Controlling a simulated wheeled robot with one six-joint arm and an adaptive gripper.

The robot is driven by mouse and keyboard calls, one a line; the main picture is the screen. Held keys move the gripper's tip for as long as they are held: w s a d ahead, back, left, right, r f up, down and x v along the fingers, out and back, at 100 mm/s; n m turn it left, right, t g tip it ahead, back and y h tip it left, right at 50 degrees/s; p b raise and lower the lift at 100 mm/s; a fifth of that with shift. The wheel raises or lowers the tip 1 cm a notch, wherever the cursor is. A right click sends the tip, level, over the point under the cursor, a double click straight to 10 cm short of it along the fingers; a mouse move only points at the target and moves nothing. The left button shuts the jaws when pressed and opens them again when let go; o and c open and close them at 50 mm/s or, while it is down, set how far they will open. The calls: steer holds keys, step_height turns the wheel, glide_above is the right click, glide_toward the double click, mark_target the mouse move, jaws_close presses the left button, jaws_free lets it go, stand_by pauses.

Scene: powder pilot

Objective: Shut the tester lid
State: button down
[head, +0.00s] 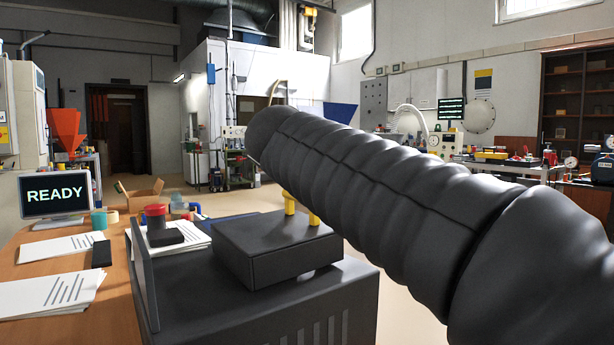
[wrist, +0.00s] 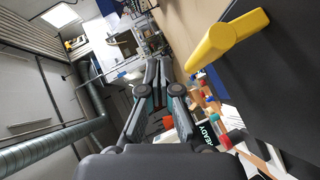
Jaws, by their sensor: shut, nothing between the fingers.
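The tester (head: 350,300) is a large dark grey box at the lower middle of the head view. A smaller dark block with a yellow handle (head: 289,203), which looks like its lid (head: 270,250), lies level on top. I cannot tell whether it is fully closed. My arm hides the handle's upper part. In the wrist view, the yellow handle (wrist: 228,38) stands out from a dark surface (wrist: 285,75), right of my gripper (wrist: 158,66). My gripper is shut and empty, apart from the handle. In the head view my sleeved arm hides it.
A thin upright panel (head: 145,275) stands at the tester's left. Beyond it are a red-capped jar (head: 155,218), papers (head: 50,293) and a monitor reading READY (head: 57,196) on the orange-brown table (head: 110,322). Open floor (head: 405,305) lies right of the tester.

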steer(key=s+d+r, duration=0.3)
steer(key=s+r, duration=0.4)
steer(key=r, duration=0.1)
steer(key=w+d+m+g, duration=0.3)
steer(key=w+d+m, duration=0.1)
steer(key=w, duration=0.3)
steer(key=s+a+r+g+y, duration=0.2)
steer(key=s+a+g+y, duration=0.1)
steer(key=s+a+y, duration=0.25)
steer(key=shift+m, duration=0.4)
steer(key=w+f, duration=0.2)
steer(key=f, duration=0.1)
steer(key=w+a+f+b, duration=0.1)
steer(key=w+f, duration=0.1)
steer(key=f, duration=0.2)
steer(key=w+a+f, duration=0.1)
steer(key=w+f, duration=0.1)
steer(key=f, duration=0.1)
steer(key=shift+a+f+b, duration=0.1)
steer(key=shift+f+b, duration=0.2)
steer(key=shift+w+f, duration=0.1)
steer(key=shift+f, duration=0.5)
